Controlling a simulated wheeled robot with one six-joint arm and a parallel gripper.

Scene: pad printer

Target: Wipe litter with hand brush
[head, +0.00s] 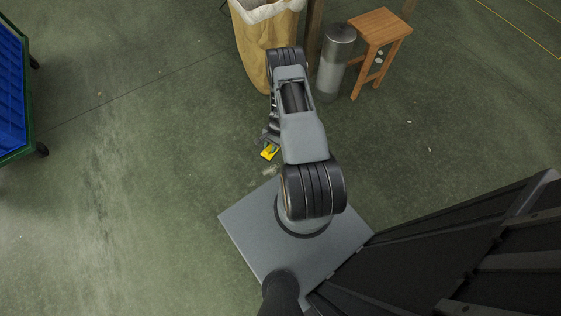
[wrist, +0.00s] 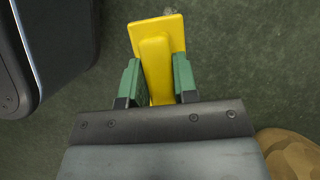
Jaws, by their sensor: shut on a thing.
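A yellow hand brush (wrist: 157,48) is held between the green fingers of my gripper (wrist: 158,80) in the wrist view. The fingers press on both sides of its handle, and its wide head points away from me. Its bristles are hidden. In the head view the brush (head: 270,153) shows as a small yellow patch low near the floor, left of my arm. A pale patch of litter (head: 271,171) lies on the floor just in front of my base. A pale bit of litter (wrist: 169,12) also shows at the brush head's far edge in the wrist view.
A tan bin with a white liner (head: 262,40) stands behind my arm. Beside it are a grey metal cylinder (head: 336,62) and a wooden stool (head: 381,27). A blue and green wheeled cart (head: 12,90) is at the left. The floor between is open, with a few small specks.

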